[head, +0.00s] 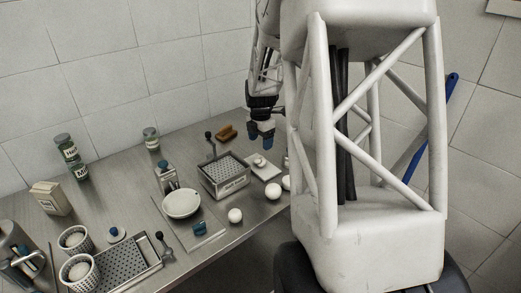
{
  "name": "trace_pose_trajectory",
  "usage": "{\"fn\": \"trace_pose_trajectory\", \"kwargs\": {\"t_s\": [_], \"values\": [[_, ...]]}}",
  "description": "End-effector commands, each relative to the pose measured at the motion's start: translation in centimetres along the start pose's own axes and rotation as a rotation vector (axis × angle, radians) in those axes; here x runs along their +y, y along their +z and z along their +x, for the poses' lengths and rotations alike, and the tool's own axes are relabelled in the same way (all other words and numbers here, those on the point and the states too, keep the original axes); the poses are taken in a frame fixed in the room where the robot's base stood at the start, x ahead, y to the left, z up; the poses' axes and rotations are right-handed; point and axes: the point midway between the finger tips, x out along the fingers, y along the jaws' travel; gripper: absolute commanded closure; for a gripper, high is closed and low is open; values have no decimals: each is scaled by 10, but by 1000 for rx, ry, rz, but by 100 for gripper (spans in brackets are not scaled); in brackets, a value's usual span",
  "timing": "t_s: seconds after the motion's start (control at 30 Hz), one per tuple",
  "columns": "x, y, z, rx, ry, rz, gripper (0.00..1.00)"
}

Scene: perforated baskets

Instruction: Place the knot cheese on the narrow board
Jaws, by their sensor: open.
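My gripper (261,133) hangs from my arm at the back right of the table, with its blue-tipped fingers pointing down and apart. It is open and nothing shows between the fingers. Small round white pieces lie below it: one (235,216) at the table's front edge, one (287,183) partly hidden by my arm, and one (260,161) on a small pale board (270,173). I cannot tell which of them is the knot cheese. The small pale board may be the narrow board; a larger flat board (206,241) lies under a white bowl (182,204).
A perforated metal basket (226,182) stands left of the pale board. A brown block (227,132) lies behind it. Another perforated tray (128,263), white cups (76,238), jars (152,139) and a carton (51,198) fill the left. Open tabletop (118,185) lies between them.

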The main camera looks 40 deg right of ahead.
Motion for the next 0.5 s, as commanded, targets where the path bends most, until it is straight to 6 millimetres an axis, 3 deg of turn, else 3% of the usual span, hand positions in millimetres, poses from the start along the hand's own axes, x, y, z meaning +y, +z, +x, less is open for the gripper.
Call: {"fn": "trace_pose_trajectory", "kwargs": {"t_s": [0.2,0.5], "values": [[0,0,-22,0,0,0,27],[0,0,-28,1,-1,0,27]]}}
